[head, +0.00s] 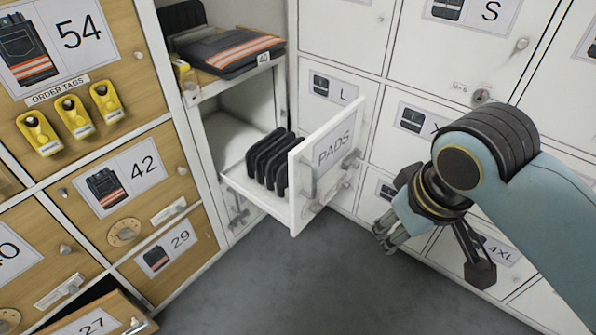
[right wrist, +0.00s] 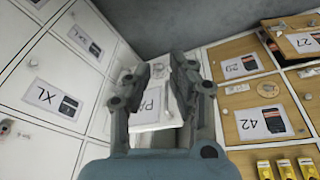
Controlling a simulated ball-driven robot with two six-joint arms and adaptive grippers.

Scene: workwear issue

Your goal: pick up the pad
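Several black pads (head: 268,158) stand side by side in an open white drawer, behind its front panel (head: 331,150) marked PADS. My right gripper (head: 388,235) is to the right of the drawer and lower in the head view, apart from the pads and holding nothing. In the right wrist view its two grey fingers (right wrist: 165,68) are spread with a gap between them. The PADS panel (right wrist: 150,104) shows between and behind them, partly covered. The pads cannot be made out in that view. My left gripper is not in view.
White lockers with size labels (head: 490,12) line the right, wooden ones (head: 128,180) the left. Folded workwear (head: 225,50) lies on a shelf above the drawer. Yellow order tags (head: 73,116) hang at left. A wooden drawer (head: 100,315) juts out below. Grey floor (head: 270,285) is clear.

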